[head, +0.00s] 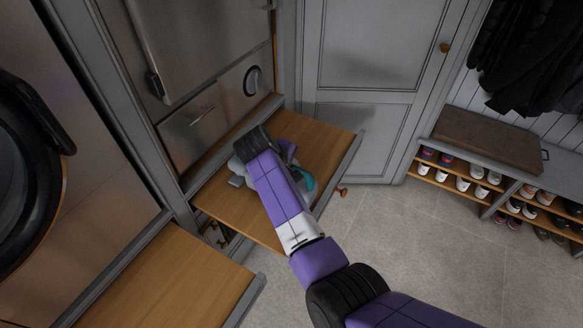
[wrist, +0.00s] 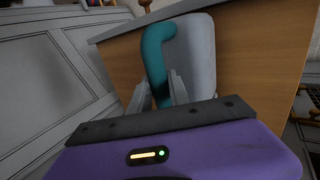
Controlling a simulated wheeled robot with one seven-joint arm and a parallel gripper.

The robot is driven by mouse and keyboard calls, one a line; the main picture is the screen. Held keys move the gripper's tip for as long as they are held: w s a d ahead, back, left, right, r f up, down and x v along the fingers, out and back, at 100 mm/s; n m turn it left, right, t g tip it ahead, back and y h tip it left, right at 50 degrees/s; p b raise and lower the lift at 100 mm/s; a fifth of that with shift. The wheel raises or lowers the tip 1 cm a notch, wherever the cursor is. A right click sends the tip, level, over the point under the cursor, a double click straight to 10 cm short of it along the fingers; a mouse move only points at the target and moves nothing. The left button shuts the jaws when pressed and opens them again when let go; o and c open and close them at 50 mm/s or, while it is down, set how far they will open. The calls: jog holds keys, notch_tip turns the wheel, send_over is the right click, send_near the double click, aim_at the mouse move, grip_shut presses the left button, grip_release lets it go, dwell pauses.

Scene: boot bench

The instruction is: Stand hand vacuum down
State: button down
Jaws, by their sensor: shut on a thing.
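The hand vacuum has a pale grey body and a teal handle. In the head view its grey body (head: 237,168) and teal handle (head: 307,181) show on either side of my arm, over a pulled-out wooden shelf (head: 328,143). In the wrist view the teal handle (wrist: 154,50) rises between the fingers of my gripper (wrist: 160,82), with the grey body (wrist: 201,52) behind it. My gripper is shut on the handle. My arm hides much of the vacuum in the head view. I cannot tell whether its base touches the shelf.
A second wooden surface (head: 165,285) lies at the lower left. Steel appliance fronts (head: 195,130) stand behind the shelf. A grey door (head: 362,85) is beyond it. The floor between is clear.

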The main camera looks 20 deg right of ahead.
dwell(0.3)
jog(key=c, duration=1.1)
grip_release()
jog(key=shift+c, duration=0.2)
jog(key=shift+f, duration=0.2)
jog(key=v, duration=0.8)
jog(key=shift+b, duration=0.3)
jog(key=shift+w+d, duration=0.1)
